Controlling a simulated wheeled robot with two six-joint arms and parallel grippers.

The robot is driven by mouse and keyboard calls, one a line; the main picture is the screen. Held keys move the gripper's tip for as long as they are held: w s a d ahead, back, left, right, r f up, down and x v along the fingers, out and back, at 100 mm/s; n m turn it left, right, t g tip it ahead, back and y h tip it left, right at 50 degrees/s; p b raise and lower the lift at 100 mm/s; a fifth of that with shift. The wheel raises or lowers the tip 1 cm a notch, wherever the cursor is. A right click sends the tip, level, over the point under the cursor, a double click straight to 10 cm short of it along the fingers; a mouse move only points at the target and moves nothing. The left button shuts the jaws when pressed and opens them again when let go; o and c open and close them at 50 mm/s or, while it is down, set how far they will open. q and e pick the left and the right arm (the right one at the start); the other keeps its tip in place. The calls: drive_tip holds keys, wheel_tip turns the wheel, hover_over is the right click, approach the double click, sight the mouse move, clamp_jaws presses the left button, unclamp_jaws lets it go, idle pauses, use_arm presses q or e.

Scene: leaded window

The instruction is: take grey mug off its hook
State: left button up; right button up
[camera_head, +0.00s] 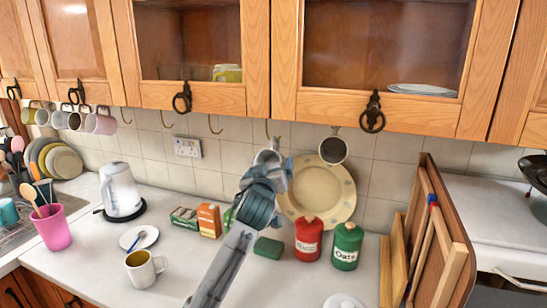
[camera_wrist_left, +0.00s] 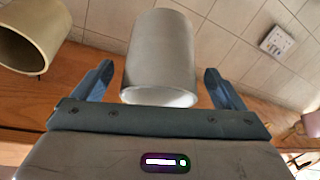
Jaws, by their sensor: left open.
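The grey mug (camera_head: 266,157) hangs below the middle wall cabinet, partly hidden behind my left gripper (camera_head: 268,170). In the left wrist view the grey mug (camera_wrist_left: 160,52) lies between the two blue-grey fingers. The fingers are apart, with a gap visible on each side of the mug, so the gripper is open around it and not closed on it. The mug's handle and its hook are hidden in the wrist view. My right gripper is not in view.
A second mug (camera_head: 333,150) hangs just right; it also shows in the wrist view (camera_wrist_left: 28,40). A cream plate (camera_head: 322,196) leans behind. Below stand a red canister (camera_head: 308,240), a green canister (camera_head: 347,246) and small boxes (camera_head: 208,220). Empty hooks (camera_head: 214,125) hang left.

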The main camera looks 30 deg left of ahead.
sight(274, 156)
use_arm(q)
drive_tip(key=shift+p+x, duration=0.4)
drive_tip(key=shift+x, duration=0.85)
drive_tip(key=shift+w+a, duration=0.1)
drive_tip(key=shift+w, duration=0.15)
drive_tip(key=shift+s, duration=0.1)
drive_tip(key=c, duration=1.2)
drive_tip(key=shift+c, duration=0.2)
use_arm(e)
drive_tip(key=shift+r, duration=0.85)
use_arm(q)
drive_tip(key=shift+r, duration=0.15)
